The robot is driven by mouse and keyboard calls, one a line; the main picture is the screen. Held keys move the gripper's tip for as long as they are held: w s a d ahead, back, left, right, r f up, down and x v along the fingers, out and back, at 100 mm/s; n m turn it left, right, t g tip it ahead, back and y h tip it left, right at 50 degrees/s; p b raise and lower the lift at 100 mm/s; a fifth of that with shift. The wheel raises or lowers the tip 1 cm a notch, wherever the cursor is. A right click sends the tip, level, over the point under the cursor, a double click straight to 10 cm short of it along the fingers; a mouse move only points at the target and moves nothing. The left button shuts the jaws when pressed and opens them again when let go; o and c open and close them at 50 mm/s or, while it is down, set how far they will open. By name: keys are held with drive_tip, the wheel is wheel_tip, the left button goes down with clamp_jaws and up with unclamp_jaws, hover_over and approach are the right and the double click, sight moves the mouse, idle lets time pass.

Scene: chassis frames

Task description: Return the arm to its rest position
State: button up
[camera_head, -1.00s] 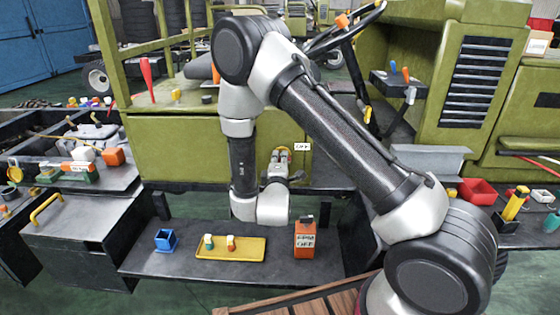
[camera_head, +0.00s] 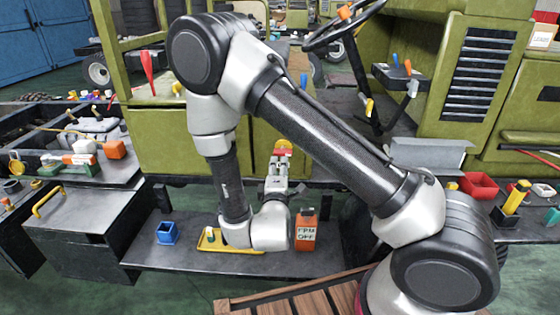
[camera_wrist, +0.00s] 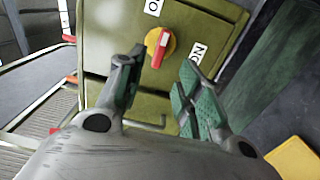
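My gripper (camera_head: 277,178) is in front of the olive green cabinet, above the dark bench. In the wrist view its two fingers (camera_wrist: 160,78) are spread apart with nothing between them, so it is open and empty. A rotary switch with a red handle on a yellow disc (camera_wrist: 160,46) sits on the green panel beyond the fingertips, apart from them. It also shows in the head view (camera_head: 283,147) just above my gripper. My arm is bent, with its wrist low over the bench.
The yellow tray (camera_head: 205,245) is partly hidden behind my wrist. A blue open box (camera_head: 167,233) stands left of it and an orange labelled block (camera_head: 306,232) stands right. A wooden slatted surface (camera_head: 300,300) lies in front. A steering wheel (camera_head: 345,24) is above right.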

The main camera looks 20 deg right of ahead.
drive_tip(key=shift+v, duration=1.1)
